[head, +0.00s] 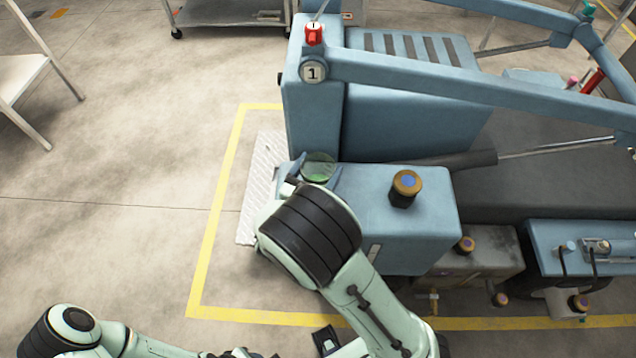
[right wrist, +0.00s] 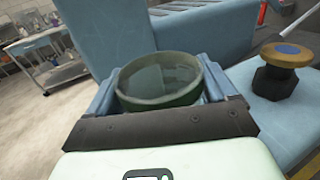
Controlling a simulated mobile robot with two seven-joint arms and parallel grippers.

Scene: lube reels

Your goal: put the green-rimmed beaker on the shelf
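The green-rimmed beaker (head: 318,167) is a clear round vessel with green at its rim, at the near left corner of the blue machine. In the right wrist view the beaker (right wrist: 160,82) sits upright between the blue-grey fingers of my right gripper (right wrist: 162,92). The fingers appear to touch it on both sides. In the head view my right wrist hides part of the right gripper (head: 317,174). I cannot tell whether the beaker's base rests on the machine. My left arm lies along the bottom edge; its gripper's opening cannot be made out.
The blue machine (head: 410,115) fills the right, with a brown-and-blue knob (head: 406,187) close to the beaker. A white shelf-like stand (head: 22,72) is at the far left and a grey cart (head: 232,12) at the back. Floor between is clear.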

